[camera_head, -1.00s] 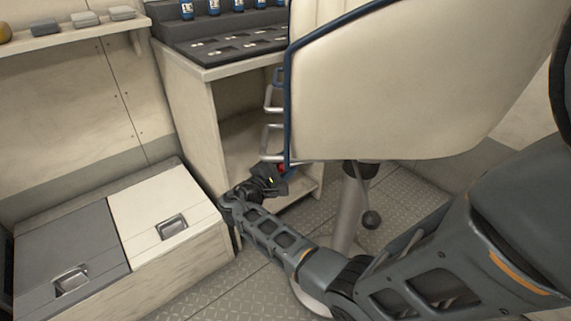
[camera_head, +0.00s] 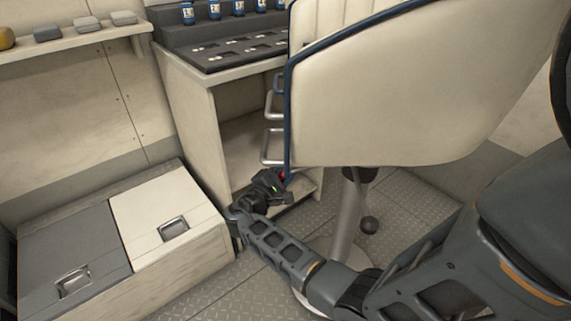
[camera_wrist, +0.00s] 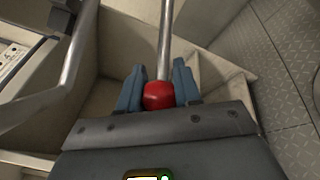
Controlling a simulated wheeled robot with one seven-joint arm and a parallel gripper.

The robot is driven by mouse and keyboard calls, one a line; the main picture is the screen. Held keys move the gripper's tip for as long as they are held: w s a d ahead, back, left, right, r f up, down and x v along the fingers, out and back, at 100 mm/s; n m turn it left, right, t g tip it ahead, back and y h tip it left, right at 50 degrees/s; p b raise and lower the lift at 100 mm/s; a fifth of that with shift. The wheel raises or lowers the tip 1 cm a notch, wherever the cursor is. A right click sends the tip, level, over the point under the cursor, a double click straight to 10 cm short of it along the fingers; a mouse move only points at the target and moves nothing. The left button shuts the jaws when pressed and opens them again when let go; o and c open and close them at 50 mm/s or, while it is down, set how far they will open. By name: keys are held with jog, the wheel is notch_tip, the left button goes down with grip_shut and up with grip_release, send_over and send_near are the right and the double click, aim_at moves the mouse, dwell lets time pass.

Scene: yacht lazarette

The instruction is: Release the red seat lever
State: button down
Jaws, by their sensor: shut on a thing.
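The red seat lever shows in the wrist view as a red ball knob (camera_wrist: 158,95) on a thin metal rod (camera_wrist: 166,38). My gripper (camera_wrist: 158,90) has its two blue-grey fingers on either side of the knob, shut on it. In the head view my gripper (camera_head: 275,183) is low beside the seat's left edge, and only a small bit of the red knob (camera_head: 281,176) shows there. The cream seat (camera_head: 390,90) with blue piping stands on a metal post (camera_head: 347,215) and hides most of the lever.
A cabinet with an open shelf (camera_head: 240,150) is behind my gripper, and a locker bench (camera_head: 165,205) is at left. Metal rails (camera_head: 272,145) stand near the seat's left edge. The floor is clear in front.

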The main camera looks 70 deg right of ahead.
jog(key=s+a+t+p, duration=0.1)
jog(key=a, duration=0.1)
jog(key=s+a+n+t+p, duration=0.1)
jog(key=shift+s+a+n+t, duration=0.15)
jog(key=shift+a+n+t, duration=0.15)
jog(key=shift+a, duration=0.1)
jog(key=c, duration=0.8)
grip_release()
jog(key=shift+a, duration=0.1)
jog(key=a, duration=0.7)
jog(key=shift+w+a, duration=0.25)
jog(key=shift+a, duration=0.05)
